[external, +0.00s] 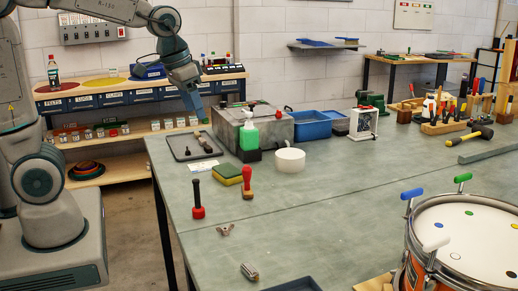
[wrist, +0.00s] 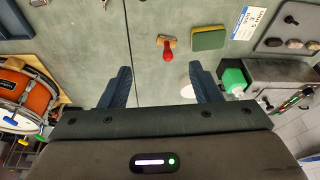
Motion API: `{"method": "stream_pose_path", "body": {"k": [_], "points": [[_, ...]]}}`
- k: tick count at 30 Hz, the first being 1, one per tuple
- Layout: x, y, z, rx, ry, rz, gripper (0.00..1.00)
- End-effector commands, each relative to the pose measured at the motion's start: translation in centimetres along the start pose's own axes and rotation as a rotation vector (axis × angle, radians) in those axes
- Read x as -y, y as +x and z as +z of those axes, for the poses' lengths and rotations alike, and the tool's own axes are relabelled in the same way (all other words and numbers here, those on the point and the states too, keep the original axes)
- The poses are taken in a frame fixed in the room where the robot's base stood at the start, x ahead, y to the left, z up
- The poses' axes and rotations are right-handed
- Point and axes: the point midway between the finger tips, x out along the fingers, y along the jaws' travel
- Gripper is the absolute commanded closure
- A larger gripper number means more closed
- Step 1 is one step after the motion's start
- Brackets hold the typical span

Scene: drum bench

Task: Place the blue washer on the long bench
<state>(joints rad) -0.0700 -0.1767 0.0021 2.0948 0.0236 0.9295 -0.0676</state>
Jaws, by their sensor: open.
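The long bench (external: 330,185) is the large grey-green table filling the middle; its top also shows in the wrist view (wrist: 90,20). Small coloured discs lie on the white drum head at the right, and one that looks blue (external: 471,240) may be the blue washer; it is too small to be sure. My gripper (external: 196,108) hangs high over the bench's far left part, pointing down. In the wrist view its two fingers (wrist: 161,84) are wide apart with nothing between them.
The orange drum (external: 405,270) stands at the front right with upright coloured handles.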

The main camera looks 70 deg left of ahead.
Motion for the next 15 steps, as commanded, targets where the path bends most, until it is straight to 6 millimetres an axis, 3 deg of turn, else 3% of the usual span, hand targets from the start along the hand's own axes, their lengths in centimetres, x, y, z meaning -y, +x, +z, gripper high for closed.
{"method": "stream_pose_path", "body": {"k": [1, 6, 15], "points": [[0.4, 0.6, -2.3, 0.0, -0.019, -0.006, 0.43], [1.9, 2.4, -9.2, -0.015, -0.075, -0.025, 0.43], [5.7, 8.0, -19.9, -0.041, -0.173, -0.059, 0.43]]}}
